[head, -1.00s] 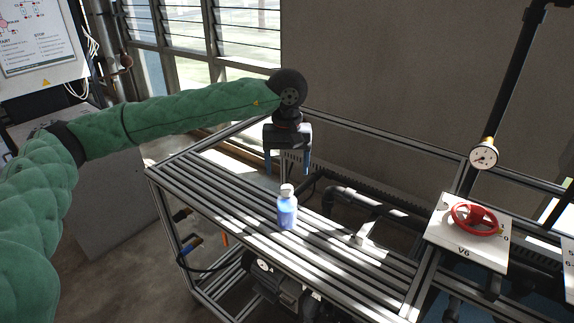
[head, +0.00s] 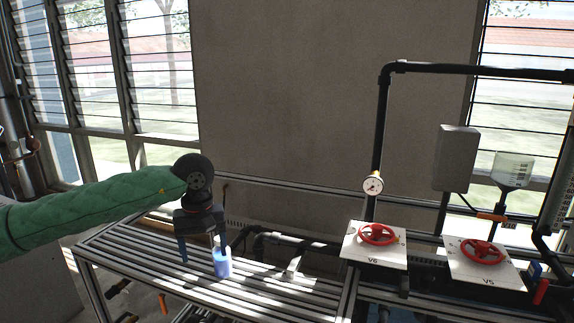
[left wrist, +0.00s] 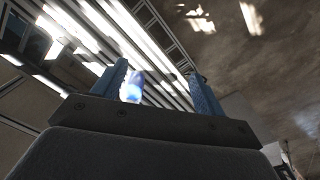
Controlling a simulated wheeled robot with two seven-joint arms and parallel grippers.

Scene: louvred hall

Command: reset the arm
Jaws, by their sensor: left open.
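My left arm, in a green padded sleeve, comes in from the left in the head view. Its left gripper (head: 203,252) points down above the slatted metal bench and is open, with blue fingers apart. In the left wrist view the bottle (left wrist: 132,88) shows beside the left finger, beyond the open fingers (left wrist: 158,80). Nothing is seen held. My right gripper is not in view.
The slatted bench (head: 130,255) is otherwise mostly clear. To the right stand panels V6 and V5 with red handwheels (head: 377,234) (head: 481,251). A gauge (head: 373,185) sits on a black pipe (head: 381,120). A grey box (head: 456,158) is behind, before louvred windows.

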